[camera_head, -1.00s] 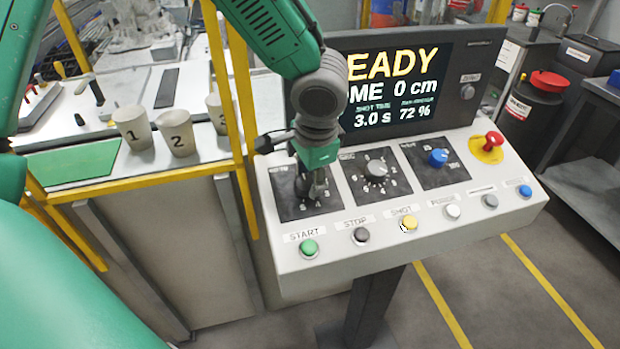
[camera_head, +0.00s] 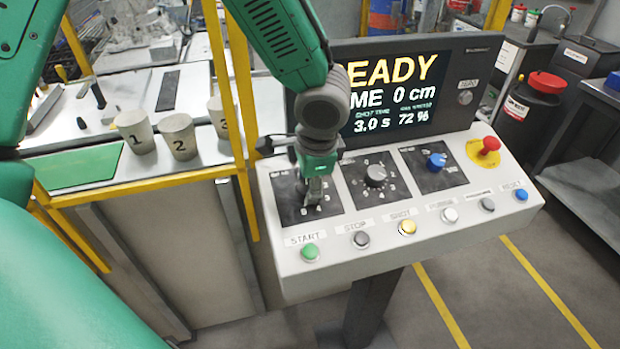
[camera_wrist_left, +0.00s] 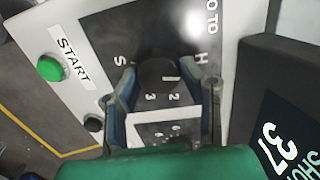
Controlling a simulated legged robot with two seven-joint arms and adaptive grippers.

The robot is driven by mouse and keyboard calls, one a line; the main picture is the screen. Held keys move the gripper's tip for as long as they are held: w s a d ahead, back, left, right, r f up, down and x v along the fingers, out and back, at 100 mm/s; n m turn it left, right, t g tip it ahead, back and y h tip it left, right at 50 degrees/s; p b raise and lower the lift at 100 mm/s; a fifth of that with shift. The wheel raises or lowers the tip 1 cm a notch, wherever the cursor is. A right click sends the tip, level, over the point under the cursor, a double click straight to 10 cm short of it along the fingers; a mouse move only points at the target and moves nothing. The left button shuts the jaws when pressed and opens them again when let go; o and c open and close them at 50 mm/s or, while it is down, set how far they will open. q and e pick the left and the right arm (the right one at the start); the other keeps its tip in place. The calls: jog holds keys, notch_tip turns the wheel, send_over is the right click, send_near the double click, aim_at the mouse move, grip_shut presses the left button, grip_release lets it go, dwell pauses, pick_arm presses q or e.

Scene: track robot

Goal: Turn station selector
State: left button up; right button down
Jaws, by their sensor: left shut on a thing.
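The station selector is a dark round knob (camera_wrist_left: 158,78) on the left black dial plate (camera_head: 287,205) of the white control console. In the left wrist view it sits between the two fingers, with the marks S, H, 1, 2 and 3 around it. My left gripper (camera_head: 313,193) points down onto this dial from above; it also shows in the left wrist view (camera_wrist_left: 160,92), shut on the knob with one finger on each side. In the head view the gripper hides most of the knob. My right gripper is not in view.
A middle knob (camera_head: 375,176), a blue knob (camera_head: 437,160) and a red emergency stop (camera_head: 489,146) sit to the right. Below is a button row with the green START button (camera_head: 310,251). The screen (camera_head: 395,90) stands behind. A yellow post (camera_head: 238,110) is close left of the arm.

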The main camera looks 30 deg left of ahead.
pick_arm(q)
jog(key=m+p, duration=0.3)
jog(key=m, duration=0.2)
jog(key=shift+s+m+p, duration=0.2)
jog(key=shift+m+p, duration=0.1)
jog(key=shift+p, duration=0.1)
jog(key=shift+m+y+p, duration=0.3)
jog(key=shift+m+p, duration=0.1)
jog(key=shift+m, duration=0.5)
jog(key=m, duration=0.2)
jog(key=shift+m, duration=0.3)
jog(key=m, duration=0.4)
jog(key=shift+m+t, duration=0.3)
jog(key=m, duration=1)
jog(key=shift+w+t, duration=0.1)
jog(key=shift+t, duration=0.3)
jog(key=shift+r+m, duration=0.1)
jog(key=shift+m, duration=2.3)
